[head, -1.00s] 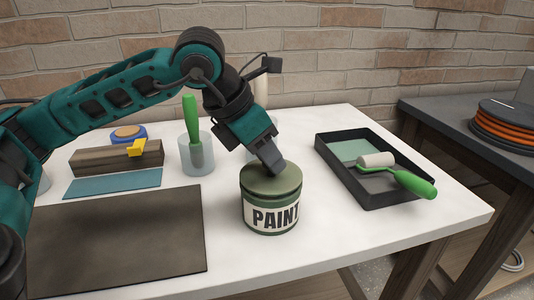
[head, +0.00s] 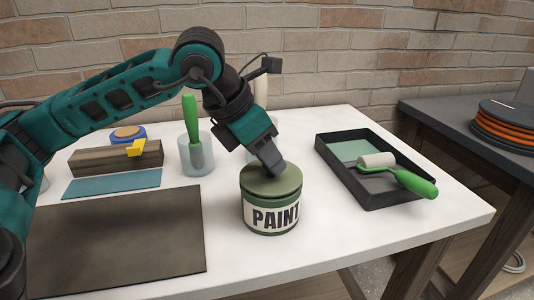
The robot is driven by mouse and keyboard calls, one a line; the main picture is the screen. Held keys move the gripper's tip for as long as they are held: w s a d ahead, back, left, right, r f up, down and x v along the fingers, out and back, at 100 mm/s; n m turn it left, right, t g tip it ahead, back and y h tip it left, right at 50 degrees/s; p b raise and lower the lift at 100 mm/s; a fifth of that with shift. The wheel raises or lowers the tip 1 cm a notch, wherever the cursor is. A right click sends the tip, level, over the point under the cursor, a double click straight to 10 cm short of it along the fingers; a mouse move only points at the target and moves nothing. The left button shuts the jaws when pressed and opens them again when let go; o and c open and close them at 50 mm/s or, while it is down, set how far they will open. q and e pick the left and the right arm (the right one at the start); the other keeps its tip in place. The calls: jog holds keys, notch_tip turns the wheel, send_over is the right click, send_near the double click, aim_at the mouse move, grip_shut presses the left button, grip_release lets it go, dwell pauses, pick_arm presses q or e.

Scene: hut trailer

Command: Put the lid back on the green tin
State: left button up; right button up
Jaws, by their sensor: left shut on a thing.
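The green tin (head: 270,217) stands upright on the white table and bears a label reading PAINT. Its olive-green lid (head: 268,185) is on top of the tin and looks about level. From this view I cannot tell whether it is pressed fully down. My left gripper (head: 272,167) comes down at a slant from the upper left and is shut on the lid. Its fingertips hide the back part of the lid's top. My right gripper is not in view.
A black paint tray (head: 326,157) with a green-handled roller (head: 411,181) lies to the right. A glass jar (head: 197,160) with a green-handled brush stands behind left. A dark mat (head: 115,245) covers the left front. White table (head: 370,235) is bare right of the tin.

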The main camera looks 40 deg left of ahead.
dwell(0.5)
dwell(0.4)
pick_arm(q)
jog(key=o, duration=1.6)
jog(key=shift+r, duration=0.1)
jog(key=shift+r+p, duration=1)
jog(key=shift+r, duration=0.5)
jog(key=shift+r+p, duration=1.4)
jog(key=shift+r, duration=0.55)
